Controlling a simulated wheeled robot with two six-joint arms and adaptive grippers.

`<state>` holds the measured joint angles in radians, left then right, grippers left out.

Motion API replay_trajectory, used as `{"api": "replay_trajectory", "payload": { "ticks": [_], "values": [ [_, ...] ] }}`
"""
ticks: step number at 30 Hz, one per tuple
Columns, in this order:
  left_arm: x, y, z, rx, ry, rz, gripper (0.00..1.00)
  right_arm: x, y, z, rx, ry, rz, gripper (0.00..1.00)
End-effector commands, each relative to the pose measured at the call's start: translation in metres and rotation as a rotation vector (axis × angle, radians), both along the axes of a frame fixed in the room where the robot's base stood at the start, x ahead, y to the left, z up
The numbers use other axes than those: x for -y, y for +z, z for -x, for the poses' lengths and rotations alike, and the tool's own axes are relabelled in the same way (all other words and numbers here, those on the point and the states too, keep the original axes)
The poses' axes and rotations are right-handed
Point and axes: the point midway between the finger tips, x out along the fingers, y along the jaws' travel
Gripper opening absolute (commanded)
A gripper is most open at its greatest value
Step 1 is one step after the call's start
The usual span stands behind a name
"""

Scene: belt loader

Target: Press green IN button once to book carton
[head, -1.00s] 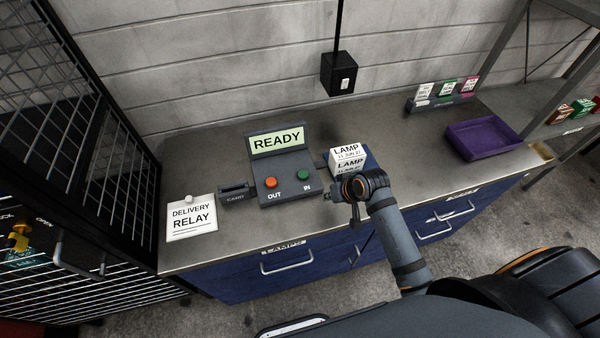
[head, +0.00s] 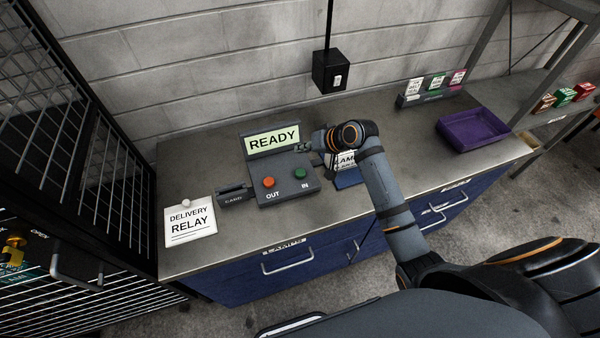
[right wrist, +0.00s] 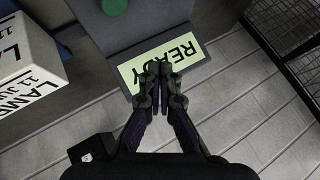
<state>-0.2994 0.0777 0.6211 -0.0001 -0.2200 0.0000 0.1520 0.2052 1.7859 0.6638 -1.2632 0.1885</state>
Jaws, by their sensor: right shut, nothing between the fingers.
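The button box (head: 287,187) stands on the metal bench, with a raised screen reading READY (head: 272,140). Its green IN button (head: 300,174) is right of the orange OUT button (head: 269,182). The green button also shows at the top of the right wrist view (right wrist: 114,6). My right gripper (head: 303,147) is shut and empty, at the right end of the screen and above and behind the green button. In the right wrist view its fingertips (right wrist: 160,68) overlap the screen. The white LAMP carton (head: 345,161) is right of the box, partly hidden by my right arm. My left gripper is out of view.
A card slot (head: 233,194) and a DELIVERY RELAY note (head: 190,222) are left of the box. A purple tray (head: 474,131) and a card rack (head: 431,94) are at the right. A black switch box (head: 330,72) hangs behind.

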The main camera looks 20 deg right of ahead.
Motion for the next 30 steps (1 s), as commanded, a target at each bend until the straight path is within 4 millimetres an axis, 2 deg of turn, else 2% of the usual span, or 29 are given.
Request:
{"api": "replay_trajectory", "payload": {
  "ticks": [15,21,30],
  "values": [
    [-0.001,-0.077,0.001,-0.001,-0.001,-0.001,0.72,0.0,-0.066,0.0,0.001,0.0,0.002,0.0],
    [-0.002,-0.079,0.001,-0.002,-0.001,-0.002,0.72,0.0,-0.082,0.0,-0.001,0.0,0.001,0.0],
    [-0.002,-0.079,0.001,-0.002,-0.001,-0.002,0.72,0.0,-0.083,0.0,0.0,0.0,0.001,0.0]
  ]
}}
